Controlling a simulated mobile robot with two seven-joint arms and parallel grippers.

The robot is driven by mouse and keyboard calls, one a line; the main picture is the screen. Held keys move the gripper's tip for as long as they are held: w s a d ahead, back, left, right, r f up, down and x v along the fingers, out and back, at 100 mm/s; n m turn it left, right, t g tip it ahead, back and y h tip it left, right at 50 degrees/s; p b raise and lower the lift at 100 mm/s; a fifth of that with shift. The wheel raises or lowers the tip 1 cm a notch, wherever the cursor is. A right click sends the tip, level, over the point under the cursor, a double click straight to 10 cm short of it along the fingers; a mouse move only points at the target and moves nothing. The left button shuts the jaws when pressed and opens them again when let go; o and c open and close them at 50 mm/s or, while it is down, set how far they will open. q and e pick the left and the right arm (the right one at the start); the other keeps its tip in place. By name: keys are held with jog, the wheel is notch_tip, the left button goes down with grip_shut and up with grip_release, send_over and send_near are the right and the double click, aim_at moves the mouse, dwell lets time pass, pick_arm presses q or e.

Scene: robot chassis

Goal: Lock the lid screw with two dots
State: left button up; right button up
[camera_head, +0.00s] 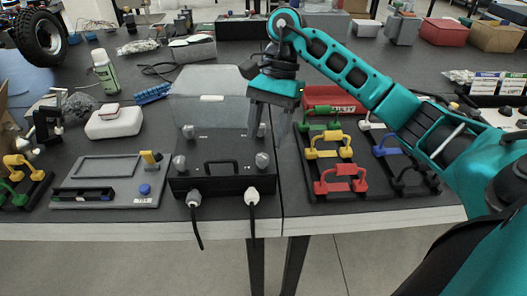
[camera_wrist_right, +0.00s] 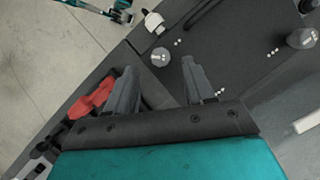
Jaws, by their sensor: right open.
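A black case (camera_head: 220,181) with a handle stands at the table's front, with a see-through lid panel (camera_head: 205,85) at its back. Grey knob-like screws sit near its corners: front left (camera_head: 179,162), back left (camera_head: 188,131), front right (camera_head: 262,160). The right wrist view shows one screw (camera_wrist_right: 160,57) beyond the fingertips and another (camera_wrist_right: 301,38) at the right edge. Small white dots (camera_wrist_right: 187,55) mark the surface; which screw each group belongs to is unclear. My right gripper (camera_head: 260,129) points down, empty, above the case's back right; it also shows in the right wrist view (camera_wrist_right: 160,82), fingers apart. My left gripper is out of view.
A rack of coloured handles (camera_head: 310,190) stands close to the right of the case. A grey panel (camera_head: 103,200) with a blue button lies to the left. White-plugged cables (camera_head: 251,197) hang from the case's front. A red box (camera_head: 330,97) lies behind the rack.

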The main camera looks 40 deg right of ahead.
aim_at(262, 156)
jog(key=shift+x, duration=2.15)
jog(key=shift+c, duration=0.2)
grip_shut()
